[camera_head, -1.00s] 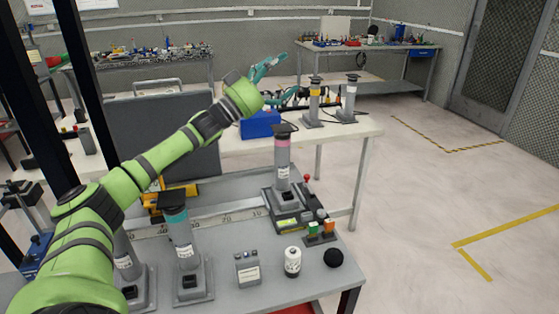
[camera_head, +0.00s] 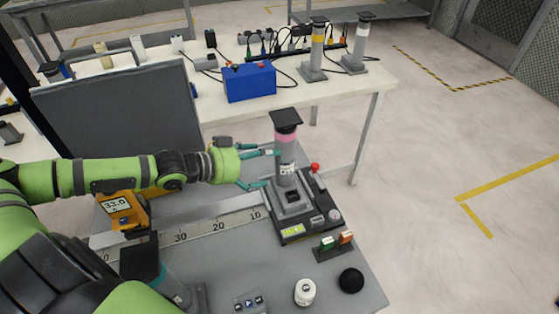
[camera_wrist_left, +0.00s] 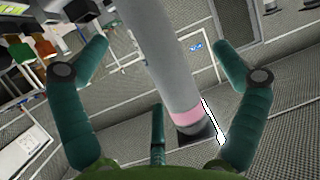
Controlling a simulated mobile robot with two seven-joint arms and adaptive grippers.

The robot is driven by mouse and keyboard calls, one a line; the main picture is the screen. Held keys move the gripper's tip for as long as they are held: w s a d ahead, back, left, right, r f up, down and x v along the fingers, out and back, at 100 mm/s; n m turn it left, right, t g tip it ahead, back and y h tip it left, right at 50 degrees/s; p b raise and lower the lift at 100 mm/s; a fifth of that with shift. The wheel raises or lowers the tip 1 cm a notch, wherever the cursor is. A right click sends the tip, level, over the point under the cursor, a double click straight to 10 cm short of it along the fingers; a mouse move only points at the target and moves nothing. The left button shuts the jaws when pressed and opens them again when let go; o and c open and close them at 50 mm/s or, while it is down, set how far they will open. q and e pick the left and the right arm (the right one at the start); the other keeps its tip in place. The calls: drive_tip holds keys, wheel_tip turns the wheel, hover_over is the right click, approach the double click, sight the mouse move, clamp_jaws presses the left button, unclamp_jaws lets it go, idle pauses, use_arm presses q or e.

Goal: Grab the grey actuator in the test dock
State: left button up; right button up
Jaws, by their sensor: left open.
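The grey actuator (camera_head: 285,160) stands upright in the test dock (camera_head: 292,217). It has a pink band below a black square top, and a white label low on its body. My left gripper (camera_head: 267,168) is open just left of the actuator, with its teal fingers pointing at it. In the left wrist view the actuator (camera_wrist_left: 165,65) shows between the spread fingers (camera_wrist_left: 160,70), its pink band low in the picture. I cannot tell whether any finger touches it. My right gripper is not in view.
A teal-banded actuator (camera_head: 172,288) stands at the front left, partly hidden by my arm. A blue box (camera_head: 249,82) and two more actuators, yellow-banded (camera_head: 316,50) and white-banded (camera_head: 359,48), stand on the bench behind.

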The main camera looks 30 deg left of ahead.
sight(279, 162)
use_arm(q)
drive_tip(key=shift+s+d+f, duration=0.1)
drive_tip(key=shift+d+f, duration=0.05)
drive_tip(key=shift+d, duration=0.15)
drive_tip(key=shift+s+d+r, duration=0.2)
drive_tip(key=shift+d, duration=0.35)
drive_tip(key=shift+w+d+f, duration=0.15)
drive_tip(key=shift+w+f, duration=0.2)
drive_tip(key=shift+w, duration=0.35)
drive_tip(key=x, duration=0.3)
drive_tip(key=shift+w+d+p, duration=0.2)
drive_tip(key=shift+p, duration=0.1)
drive_tip(key=shift+w+d+f, duration=0.2)
drive_tip(key=shift+w+f, duration=0.1)
drive_tip(key=shift+w, duration=0.1)
drive_tip(key=shift+s, duration=0.1)
drive_tip(key=c, duration=1.8)
drive_tip(key=shift+r, duration=0.15)
